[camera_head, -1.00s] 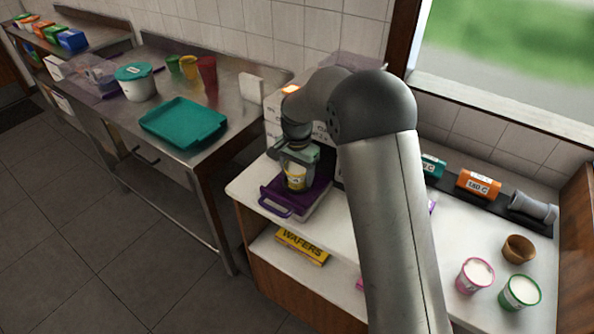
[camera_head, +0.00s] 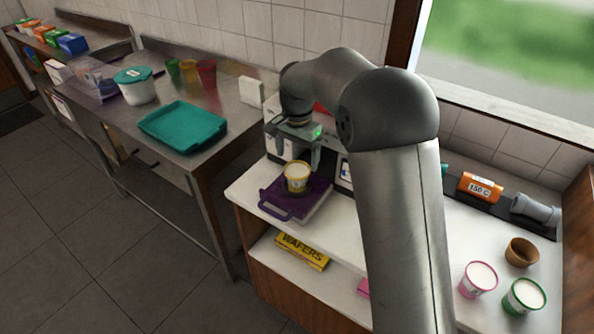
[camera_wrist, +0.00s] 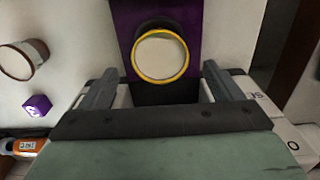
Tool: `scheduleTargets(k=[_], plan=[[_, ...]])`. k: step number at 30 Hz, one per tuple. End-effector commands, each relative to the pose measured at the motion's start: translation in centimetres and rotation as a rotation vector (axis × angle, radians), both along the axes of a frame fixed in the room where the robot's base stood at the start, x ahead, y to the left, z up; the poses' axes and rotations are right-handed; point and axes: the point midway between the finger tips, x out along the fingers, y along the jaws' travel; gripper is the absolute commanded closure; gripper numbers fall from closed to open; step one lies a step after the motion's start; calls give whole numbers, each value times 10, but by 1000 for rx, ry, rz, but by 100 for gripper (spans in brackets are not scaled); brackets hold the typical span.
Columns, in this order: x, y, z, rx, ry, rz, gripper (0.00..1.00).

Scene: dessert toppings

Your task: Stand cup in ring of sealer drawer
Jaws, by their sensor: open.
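A cup with a yellow rim and pale contents (camera_head: 297,178) stands upright on the purple sealer drawer (camera_head: 277,207), which is pulled out toward the front. In the wrist view the cup (camera_wrist: 160,56) sits on the purple drawer (camera_wrist: 189,14) inside a dark round edge that looks like the ring. How deep it sits in the ring is hard to tell. My gripper (camera_head: 298,152) is open and empty, above and behind the cup. In the wrist view its two fingers (camera_wrist: 158,88) are spread wide on either side, apart from the cup.
The white sealer body (camera_head: 285,143) stands behind the drawer. Pink-rimmed (camera_head: 477,280) and green-rimmed (camera_head: 524,297) cups and a brown cup (camera_head: 521,252) stand at the right of the counter. A yellow wafers box (camera_head: 302,250) lies on the shelf below.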

Motion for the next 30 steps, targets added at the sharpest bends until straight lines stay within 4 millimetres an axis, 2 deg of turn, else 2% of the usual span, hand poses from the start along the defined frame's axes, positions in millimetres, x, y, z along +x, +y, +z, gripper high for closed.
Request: scheduleTargets(k=[3, 6, 15, 17, 19, 20, 23, 26, 30], plan=[[0, 0, 22, 1, -3, 0, 14], [0, 0, 36, 1, -2, 0, 14], [-1, -1, 48, 0, 0, 2, 14], [-7, -7, 51, 0, -1, 11, 14], [-20, -21, 58, 3, -7, 38, 14], [-29, -29, 61, 3, -9, 54, 14], [-75, -66, 72, 7, -21, 135, 14], [-136, -103, 74, 7, -35, 241, 14], [-222, -140, 59, -1, -55, 384, 14]])
